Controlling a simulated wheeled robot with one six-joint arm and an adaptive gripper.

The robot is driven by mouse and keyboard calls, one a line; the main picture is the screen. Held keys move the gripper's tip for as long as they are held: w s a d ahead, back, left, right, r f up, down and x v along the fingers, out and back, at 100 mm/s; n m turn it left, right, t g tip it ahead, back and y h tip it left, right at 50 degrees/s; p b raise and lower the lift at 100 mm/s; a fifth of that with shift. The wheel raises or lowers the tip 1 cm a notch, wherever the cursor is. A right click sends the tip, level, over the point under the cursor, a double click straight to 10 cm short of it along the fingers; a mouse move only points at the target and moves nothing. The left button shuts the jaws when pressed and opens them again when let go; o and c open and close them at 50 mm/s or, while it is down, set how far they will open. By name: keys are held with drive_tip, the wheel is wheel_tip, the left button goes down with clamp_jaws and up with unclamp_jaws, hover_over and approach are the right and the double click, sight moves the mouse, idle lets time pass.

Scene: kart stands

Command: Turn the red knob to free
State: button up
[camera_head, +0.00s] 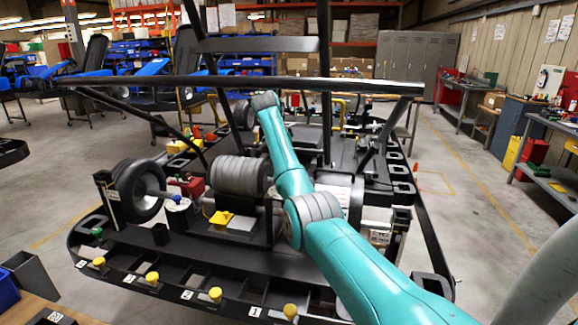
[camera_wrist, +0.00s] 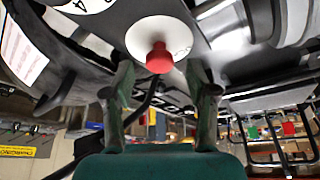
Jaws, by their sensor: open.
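In the wrist view, the red knob (camera_wrist: 159,58) sticks out from the middle of a round white plate (camera_wrist: 146,36) on a dark housing. My gripper (camera_wrist: 160,72) is open, with one finger to the left and one to the right of the knob. The fingertips are close to the knob's level, and a gap shows on both sides. I cannot tell how far the tips are from it in depth. In the head view my teal arm reaches forward over the kart stand, and I cannot make out the gripper or the red knob there.
The black kart stand (camera_head: 200,262) fills the middle of the head view, with several yellow knobs (camera_head: 215,294) along its front. A grey roller (camera_head: 240,175) and a black wheel (camera_head: 137,190) sit left of my arm. A black crossbar (camera_head: 250,85) spans above.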

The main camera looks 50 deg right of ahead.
drive_tip(key=s+v, duration=0.1)
drive_tip(key=v, duration=0.9)
drive_tip(key=shift+w+r, duration=0.3)
drive_tip(key=shift+w, duration=0.2)
drive_tip(key=shift+a, duration=0.2)
